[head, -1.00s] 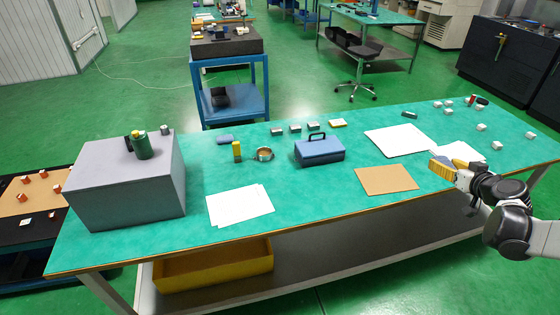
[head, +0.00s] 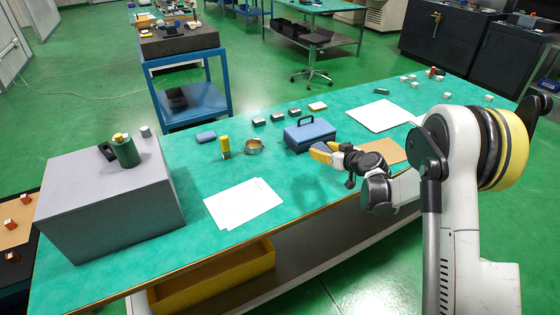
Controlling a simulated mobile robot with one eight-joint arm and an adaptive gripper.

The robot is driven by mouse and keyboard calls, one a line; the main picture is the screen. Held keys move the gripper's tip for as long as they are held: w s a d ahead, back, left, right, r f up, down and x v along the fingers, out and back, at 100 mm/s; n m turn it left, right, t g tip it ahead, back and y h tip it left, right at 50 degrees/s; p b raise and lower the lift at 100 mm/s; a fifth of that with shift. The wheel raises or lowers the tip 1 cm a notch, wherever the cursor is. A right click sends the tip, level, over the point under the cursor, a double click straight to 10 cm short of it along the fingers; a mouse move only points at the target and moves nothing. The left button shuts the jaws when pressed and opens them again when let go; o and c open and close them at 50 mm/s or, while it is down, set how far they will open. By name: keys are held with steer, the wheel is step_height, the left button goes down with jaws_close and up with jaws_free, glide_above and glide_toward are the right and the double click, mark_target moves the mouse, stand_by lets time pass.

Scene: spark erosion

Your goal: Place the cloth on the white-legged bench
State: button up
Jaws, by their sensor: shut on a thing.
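The white-legged bench (head: 100,281) has a green top and fills the middle of the head view, with a lower shelf beneath. My gripper (head: 322,153) has yellow fingers and is over the bench, just in front of the blue toolbox. It is shut on a small grey-blue piece (head: 322,147), which I take to be the cloth. The fingers hide most of it, and its outline blends with the toolbox behind. I cannot tell its height above the top.
The blue toolbox (head: 309,136) is close behind my gripper. White sheets (head: 243,204) lie to the left, and a brown sheet (head: 388,151) lies partly behind my arm. A grey box (head: 110,200) stands at the left end. Bare green top (head: 285,178) lies between sheets and gripper.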

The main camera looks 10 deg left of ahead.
steer(key=b, duration=0.4)
glide_above(294, 183)
step_height(294, 183, down, 6)
steer(key=shift+w+f, duration=0.1)
steer(key=shift+f, duration=0.15)
steer(key=shift+f+b, duration=1)
steer(key=shift+f, duration=0.9)
steer(key=shift+f, duration=0.2)
steer(key=o, duration=1)
steer(key=shift+r, duration=0.15)
